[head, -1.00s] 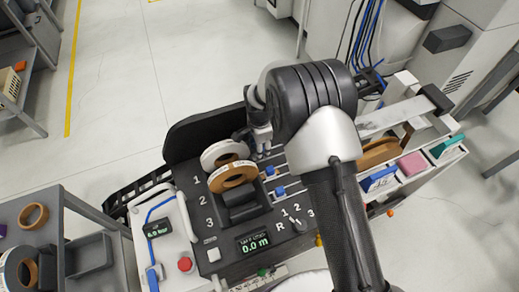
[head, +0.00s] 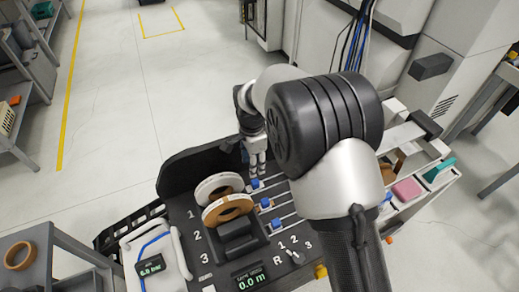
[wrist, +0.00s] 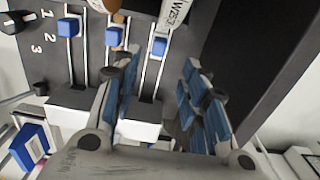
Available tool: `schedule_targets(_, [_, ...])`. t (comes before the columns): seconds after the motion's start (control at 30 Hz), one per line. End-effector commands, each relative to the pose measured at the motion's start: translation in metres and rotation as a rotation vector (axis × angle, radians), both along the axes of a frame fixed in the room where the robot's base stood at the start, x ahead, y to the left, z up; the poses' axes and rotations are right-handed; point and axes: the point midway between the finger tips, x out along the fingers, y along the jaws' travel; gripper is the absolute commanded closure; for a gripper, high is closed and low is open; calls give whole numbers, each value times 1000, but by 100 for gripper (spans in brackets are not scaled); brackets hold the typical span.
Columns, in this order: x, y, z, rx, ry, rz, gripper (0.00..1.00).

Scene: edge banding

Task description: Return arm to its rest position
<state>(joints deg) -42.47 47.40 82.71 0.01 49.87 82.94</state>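My arm arches over the black edge-banding panel (head: 178,208) in the head view. My gripper (head: 257,165) hangs fingers-down at the panel's far side, right of the white roll (head: 219,187) and near the top blue slider (head: 254,184). In the wrist view, the two blue-padded fingers of my gripper (wrist: 158,70) stand apart with nothing held between them. Three blue sliders (wrist: 114,37) on rails lie beyond the fingertips there. Whether a finger touches the panel is hard to tell.
A brown roll (head: 228,208) sits in front of the white one. A side tray holds a pink block (head: 407,190) and a teal block (head: 439,170). A grey cart (head: 48,248) stands at lower left. The floor beyond the panel is clear.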

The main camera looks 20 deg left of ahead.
Motion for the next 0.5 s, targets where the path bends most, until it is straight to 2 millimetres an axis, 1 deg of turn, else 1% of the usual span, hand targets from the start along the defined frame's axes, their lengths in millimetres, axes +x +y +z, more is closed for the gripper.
schedule_targets(0.17, [0,0,0,0,0,0,60])
schedule_targets(0.27, [2,-5,7,4,-5,6,60])
schedule_targets(0.37, [9,-22,31,16,-20,27,60])
schedule_targets(0.47, [16,-53,69,32,-46,72,60])
schedule_targets(0.5, [17,-69,87,37,-58,94,60])
